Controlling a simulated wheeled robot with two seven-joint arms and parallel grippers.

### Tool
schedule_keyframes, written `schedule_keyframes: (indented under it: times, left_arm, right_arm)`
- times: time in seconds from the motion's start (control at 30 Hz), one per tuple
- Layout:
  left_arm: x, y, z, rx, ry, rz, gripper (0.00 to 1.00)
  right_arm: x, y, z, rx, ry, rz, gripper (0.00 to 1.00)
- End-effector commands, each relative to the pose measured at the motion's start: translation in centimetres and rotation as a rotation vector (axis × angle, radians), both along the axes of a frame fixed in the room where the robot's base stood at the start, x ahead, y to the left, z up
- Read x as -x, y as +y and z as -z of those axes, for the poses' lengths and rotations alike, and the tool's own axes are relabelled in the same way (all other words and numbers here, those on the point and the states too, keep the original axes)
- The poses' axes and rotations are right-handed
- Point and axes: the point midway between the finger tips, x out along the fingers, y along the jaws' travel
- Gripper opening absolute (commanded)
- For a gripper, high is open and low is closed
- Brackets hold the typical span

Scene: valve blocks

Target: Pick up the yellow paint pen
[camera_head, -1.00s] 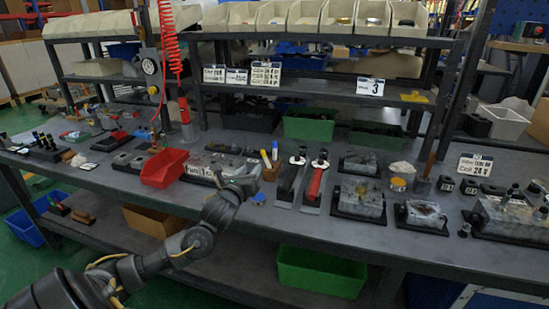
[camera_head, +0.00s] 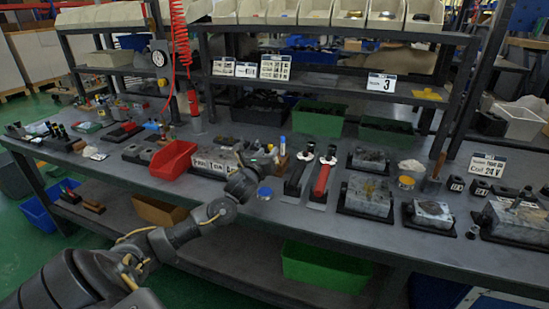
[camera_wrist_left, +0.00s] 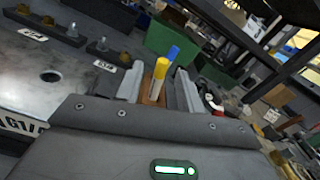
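The yellow paint pen (camera_wrist_left: 160,71) stands upright in a wooden holder (camera_wrist_left: 149,90), beside a blue-capped pen (camera_wrist_left: 173,54). In the wrist view my left gripper (camera_wrist_left: 159,76) is open, with one finger on each side of the yellow pen in the picture. I cannot tell whether the pen is between the fingers or beyond them. In the head view my left gripper (camera_head: 264,160) is at the holder and hides most of the yellow pen and holder; the blue-capped pen (camera_head: 282,144) shows just behind. My right gripper is not in view.
A red bin (camera_head: 173,160) and a labelled valve block (camera_head: 208,165) lie left of the gripper. Shelves with bins stand behind.

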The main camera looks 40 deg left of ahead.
Motion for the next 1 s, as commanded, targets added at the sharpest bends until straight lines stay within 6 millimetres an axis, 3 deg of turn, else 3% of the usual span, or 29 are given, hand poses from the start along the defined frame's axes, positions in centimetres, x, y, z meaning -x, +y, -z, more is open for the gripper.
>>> schedule_keyframes:
  times: [0.23,0.53,0.8,1.0]
  left_arm:
    - [-3.2,0.9,0.1,0.001,-0.001,-0.001,0.38]
    - [-3.7,1.1,0.1,0.000,0.000,0.001,0.38]
    - [-3.6,1.0,0.1,0.000,0.000,0.001,0.02]
    - [-3.6,1.1,0.1,0.000,-0.001,0.000,0.00]
  right_arm:
    - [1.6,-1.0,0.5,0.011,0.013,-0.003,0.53]
    - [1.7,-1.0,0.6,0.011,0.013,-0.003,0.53]
    - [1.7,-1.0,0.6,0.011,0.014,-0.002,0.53]
    - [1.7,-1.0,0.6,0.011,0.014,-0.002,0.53]
